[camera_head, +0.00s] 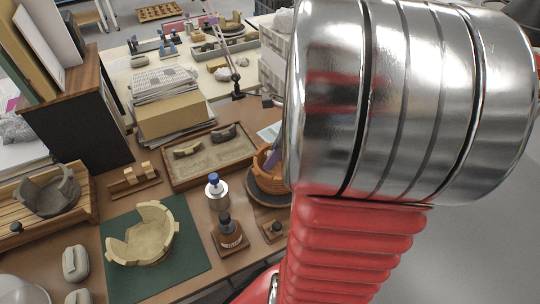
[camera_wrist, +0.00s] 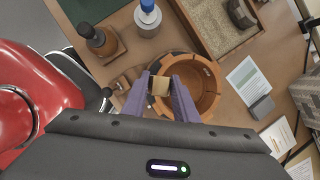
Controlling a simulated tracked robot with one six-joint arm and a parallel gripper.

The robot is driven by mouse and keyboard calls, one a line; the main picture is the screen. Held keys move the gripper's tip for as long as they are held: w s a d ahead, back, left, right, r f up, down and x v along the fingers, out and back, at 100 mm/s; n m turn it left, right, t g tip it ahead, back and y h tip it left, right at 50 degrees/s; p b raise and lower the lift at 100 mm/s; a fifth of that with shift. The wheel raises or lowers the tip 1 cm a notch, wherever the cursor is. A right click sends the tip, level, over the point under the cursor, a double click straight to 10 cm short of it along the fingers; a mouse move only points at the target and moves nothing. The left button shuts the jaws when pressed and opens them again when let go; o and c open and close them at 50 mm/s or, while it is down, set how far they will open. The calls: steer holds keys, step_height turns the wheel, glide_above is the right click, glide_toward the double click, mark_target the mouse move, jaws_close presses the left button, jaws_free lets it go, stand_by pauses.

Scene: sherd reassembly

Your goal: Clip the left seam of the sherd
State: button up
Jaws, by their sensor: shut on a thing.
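My gripper (camera_wrist: 161,78) has two purple fingers, shut on a small tan wooden clip (camera_wrist: 159,88) in the wrist view. The clip is at the left rim of an orange-brown pot (camera_wrist: 208,88) with an uneven rim; I cannot tell whether it touches. The pot stands on a dark round base, and the fingers hide part of it. In the head view the pot (camera_head: 268,179) is partly behind my arm, and a bit of purple finger (camera_head: 272,160) shows above it. The sherd's seams are too small or hidden to make out.
A blue-capped bottle (camera_wrist: 148,18) and a dark-topped bottle on a wooden stand (camera_wrist: 100,42) are close by. A sand tray (camera_head: 208,160) with sherds lies behind. A pale bowl (camera_head: 143,240) sits on a green mat (camera_head: 185,268). A clip rack (camera_head: 133,185) stands left.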

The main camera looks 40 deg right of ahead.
mark_target(269, 177)
steer(key=shift+f, duration=1.95)
steer(key=shift+f, duration=1.45)
stand_by(2.3)
stand_by(0.3)
steer(key=o, duration=0.8)
steer(key=shift+s, duration=0.1)
steer(key=v, duration=1.3)
steer(key=shift+d+r, duration=0.15)
steer(key=shift+r, duration=0.2)
